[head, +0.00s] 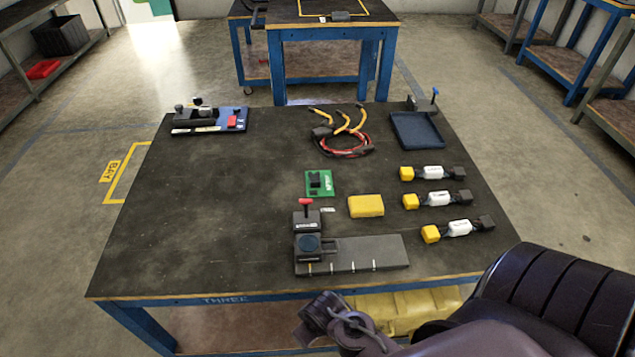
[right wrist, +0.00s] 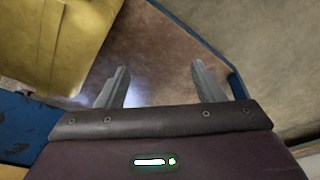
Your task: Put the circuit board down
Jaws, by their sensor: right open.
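A green circuit board (head: 327,188) with a black component on it lies flat on the dark tabletop (head: 190,230), near the middle of the table. My right arm comes in from the lower right in the head view, and its end is low at the table's front edge, apart from the board. In the right wrist view my right gripper (right wrist: 158,88) is open, with nothing between its fingers. The board does not show in that view. My left gripper is in neither view.
Beside the board are a yellow block (head: 366,206) and a black fixture with a red-topped lever (head: 306,216). Several yellow-capped connectors lie to the right. A blue tray (head: 417,146) and red-orange cables (head: 343,143) lie behind. The table's left side is mostly clear.

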